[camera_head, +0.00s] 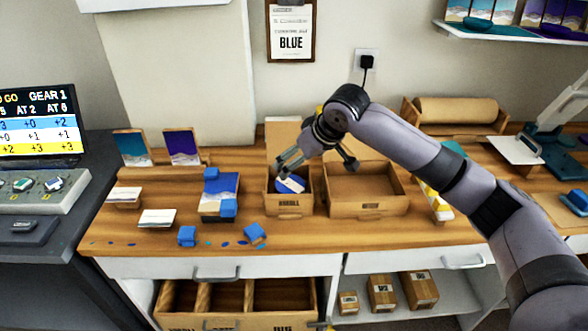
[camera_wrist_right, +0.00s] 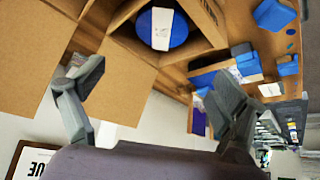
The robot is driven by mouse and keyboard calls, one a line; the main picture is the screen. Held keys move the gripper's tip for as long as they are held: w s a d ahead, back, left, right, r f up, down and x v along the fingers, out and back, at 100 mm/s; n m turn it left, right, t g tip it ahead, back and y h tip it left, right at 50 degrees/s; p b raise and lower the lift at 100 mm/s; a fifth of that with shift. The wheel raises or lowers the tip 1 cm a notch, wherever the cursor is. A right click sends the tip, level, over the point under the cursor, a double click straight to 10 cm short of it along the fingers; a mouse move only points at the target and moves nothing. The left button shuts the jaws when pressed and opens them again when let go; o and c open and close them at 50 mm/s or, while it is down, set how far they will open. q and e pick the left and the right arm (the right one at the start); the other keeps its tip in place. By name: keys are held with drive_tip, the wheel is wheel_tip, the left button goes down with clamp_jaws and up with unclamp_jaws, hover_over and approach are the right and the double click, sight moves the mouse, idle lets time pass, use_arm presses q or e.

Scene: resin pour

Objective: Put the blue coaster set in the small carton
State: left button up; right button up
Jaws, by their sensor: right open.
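The blue coaster set (camera_head: 290,185), round with a white band, lies inside the small carton (camera_head: 289,206) on the wooden counter. In the right wrist view the coaster set (camera_wrist_right: 161,28) lies between the walls of the small carton (camera_wrist_right: 196,52). My right gripper (camera_head: 318,164) is above and behind the carton, apart from the coaster set. In the right wrist view the right gripper (camera_wrist_right: 160,85) has its fingers wide apart with nothing between them. My left gripper does not show in either view.
A larger open carton (camera_head: 367,209) stands just right of the small one. Blue blocks (camera_head: 187,236), cards (camera_head: 157,218) and a blue-and-white picture piece (camera_head: 221,190) lie to the left. An open drawer (camera_head: 235,299) with compartments is below; small boxes (camera_head: 382,293) stand on a shelf.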

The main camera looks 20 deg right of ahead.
drive_tip(key=shift+v, duration=1.25)
